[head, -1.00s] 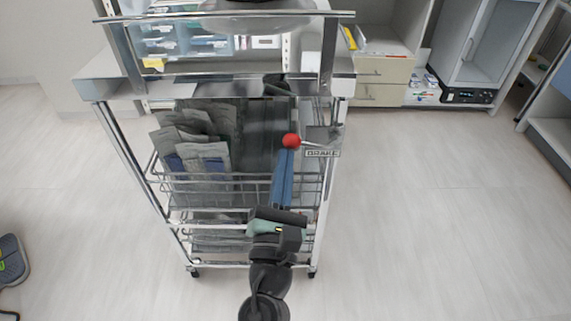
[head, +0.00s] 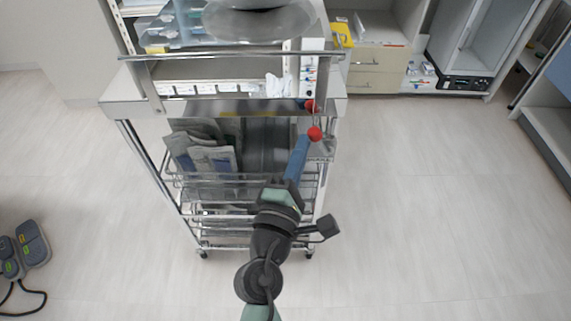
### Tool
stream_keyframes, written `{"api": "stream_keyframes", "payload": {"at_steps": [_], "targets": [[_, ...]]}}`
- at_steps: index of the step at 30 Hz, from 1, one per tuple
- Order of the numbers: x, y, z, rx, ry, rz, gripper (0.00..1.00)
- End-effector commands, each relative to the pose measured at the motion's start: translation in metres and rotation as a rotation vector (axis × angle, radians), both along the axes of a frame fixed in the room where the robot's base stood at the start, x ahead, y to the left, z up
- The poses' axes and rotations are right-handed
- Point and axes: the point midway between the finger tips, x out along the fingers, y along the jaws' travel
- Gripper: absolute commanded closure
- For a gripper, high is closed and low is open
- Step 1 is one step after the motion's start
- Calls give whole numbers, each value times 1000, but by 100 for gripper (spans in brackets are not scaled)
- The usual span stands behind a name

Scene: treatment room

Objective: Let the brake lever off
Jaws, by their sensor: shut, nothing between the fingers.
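The brake lever's red ball knob (head: 314,134) shows at the right front post of the metal cart, up and left of its small grey plate (head: 324,149). The lever's rod is short in this view and partly hard to make out. A second red spot on the steel edge just above looks like the knob's reflection. My gripper (head: 304,142) has long blue fingers, close together with nothing between them. Their tips are just left of and below the knob; I cannot tell whether they touch it. My arm hides part of the cart's lower right front.
The cart (head: 120,108) carries wire baskets with grey packets (head: 212,160). A round metal lamp-like part (head: 258,20) hangs over its top. A foot pedal (head: 32,243) with a cable lies on the floor at left. The floor at right (head: 430,220) is clear.

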Motion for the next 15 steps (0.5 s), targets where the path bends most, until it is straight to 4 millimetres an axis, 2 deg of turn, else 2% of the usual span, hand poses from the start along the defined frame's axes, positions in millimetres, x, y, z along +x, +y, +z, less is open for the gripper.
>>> {"api": "stream_keyframes", "payload": {"at_steps": [1, 3, 15], "targets": [[0, -5, 10, 42, 1, -4, 100], [0, -10, 13, 105, 1, -4, 100], [0, -30, 21, 373, 1, -4, 100]]}}
